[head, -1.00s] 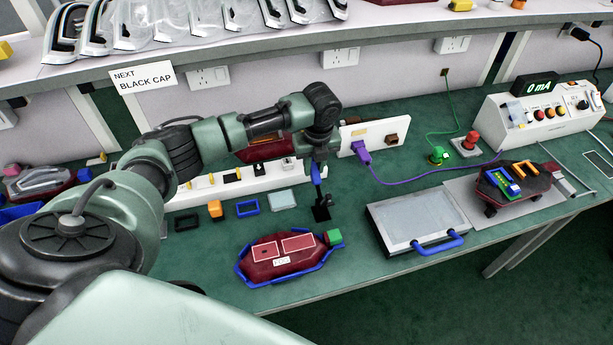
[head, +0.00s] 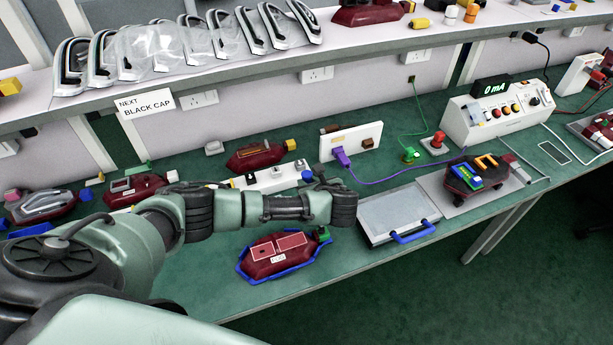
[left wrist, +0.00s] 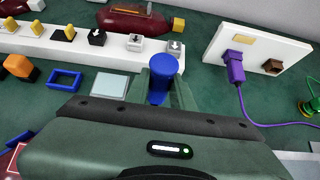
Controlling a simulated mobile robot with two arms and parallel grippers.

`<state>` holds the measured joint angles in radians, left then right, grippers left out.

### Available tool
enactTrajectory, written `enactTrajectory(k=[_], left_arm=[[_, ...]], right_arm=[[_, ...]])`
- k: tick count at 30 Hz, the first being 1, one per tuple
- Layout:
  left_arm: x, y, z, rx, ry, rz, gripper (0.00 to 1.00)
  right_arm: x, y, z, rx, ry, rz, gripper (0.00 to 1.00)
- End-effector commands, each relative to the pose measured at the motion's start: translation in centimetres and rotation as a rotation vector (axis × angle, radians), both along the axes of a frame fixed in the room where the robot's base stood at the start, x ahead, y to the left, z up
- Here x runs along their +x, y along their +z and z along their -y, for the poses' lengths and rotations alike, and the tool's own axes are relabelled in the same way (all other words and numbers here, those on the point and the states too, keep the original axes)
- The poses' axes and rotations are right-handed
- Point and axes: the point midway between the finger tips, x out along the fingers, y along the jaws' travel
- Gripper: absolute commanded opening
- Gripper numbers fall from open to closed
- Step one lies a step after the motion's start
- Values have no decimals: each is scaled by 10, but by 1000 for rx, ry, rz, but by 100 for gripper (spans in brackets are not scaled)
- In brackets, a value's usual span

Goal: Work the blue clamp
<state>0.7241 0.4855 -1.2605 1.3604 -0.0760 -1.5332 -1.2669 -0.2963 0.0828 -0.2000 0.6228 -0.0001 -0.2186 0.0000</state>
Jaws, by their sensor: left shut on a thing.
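My left gripper (left wrist: 162,92) is shut on a blue upright handle (left wrist: 163,68), which looks like the blue clamp's handle. It stands between the two fingers in the left wrist view. In the head view my wrist hides most of the gripper and the clamp's base. A dark red lamp (head: 275,252) lies in a blue-edged holder (head: 262,281), in front of my forearm, with a green cap (head: 323,233) at its right end. My right gripper is not in view.
A white strip with switches and caps (head: 268,181) lies behind my wrist. A grey-lidded case (head: 395,212) with a blue handle stands to the right. A white panel (head: 360,139) with a purple plug (head: 341,157) stands behind. The bench front beside the lamp is clear.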

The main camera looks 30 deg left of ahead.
Motion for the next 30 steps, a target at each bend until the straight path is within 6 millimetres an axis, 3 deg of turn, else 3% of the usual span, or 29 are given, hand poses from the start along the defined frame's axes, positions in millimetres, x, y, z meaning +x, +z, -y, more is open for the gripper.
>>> enactTrajectory(k=[5, 23, 24, 25, 30], left_arm=[[-3, 0, 4, 51, -1, 43, 0], [-5, -1, 6, 79, 0, 66, 0], [-5, -1, 6, 78, 0, 65, 35], [-6, -1, 6, 78, 0, 65, 43], [-5, -1, 6, 78, 0, 65, 45]], right_arm=[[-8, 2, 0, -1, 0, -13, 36], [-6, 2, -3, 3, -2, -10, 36], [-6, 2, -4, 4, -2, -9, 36], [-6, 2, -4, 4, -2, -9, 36], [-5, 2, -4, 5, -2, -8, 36]])
